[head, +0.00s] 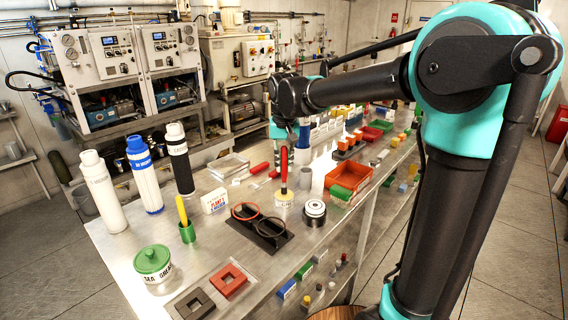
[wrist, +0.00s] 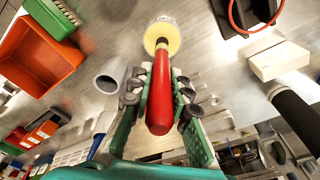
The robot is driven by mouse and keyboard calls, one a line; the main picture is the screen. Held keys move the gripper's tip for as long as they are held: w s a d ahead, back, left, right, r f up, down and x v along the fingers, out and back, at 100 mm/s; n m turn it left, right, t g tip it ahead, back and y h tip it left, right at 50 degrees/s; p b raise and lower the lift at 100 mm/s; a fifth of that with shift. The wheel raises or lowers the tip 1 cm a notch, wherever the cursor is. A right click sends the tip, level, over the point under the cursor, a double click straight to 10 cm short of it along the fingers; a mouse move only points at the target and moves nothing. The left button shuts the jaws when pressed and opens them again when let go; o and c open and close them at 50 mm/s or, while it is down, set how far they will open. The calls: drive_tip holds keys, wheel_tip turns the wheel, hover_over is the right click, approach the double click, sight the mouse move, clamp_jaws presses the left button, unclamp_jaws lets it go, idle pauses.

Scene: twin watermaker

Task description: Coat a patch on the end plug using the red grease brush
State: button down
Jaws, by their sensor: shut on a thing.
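The red grease brush (head: 284,172) stands upright, its lower end at a small cream-coloured pot (head: 284,200) on the bench. In the wrist view the red handle (wrist: 160,92) lies between my fingers, and the pot (wrist: 161,36) is beyond its tip. My gripper (wrist: 158,98) is shut on the handle; in the head view my gripper (head: 288,138) is at the handle's top. A black round part with a white top (head: 315,208) stands right of the pot; I cannot tell if it is the end plug. The brush's bristles are hidden.
A green-lidded grease jar (head: 153,263) and a green cup with a yellow handle (head: 187,231) stand front left. A black holder with two rings (head: 268,238) lies near the pot. A grey cylinder (head: 304,181) and orange bin (head: 348,177) are close by. Tall filters stand left.

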drive_tip(key=shift+f, duration=0.5)
idle(1.2)
drive_tip(key=shift+r, duration=3.5)
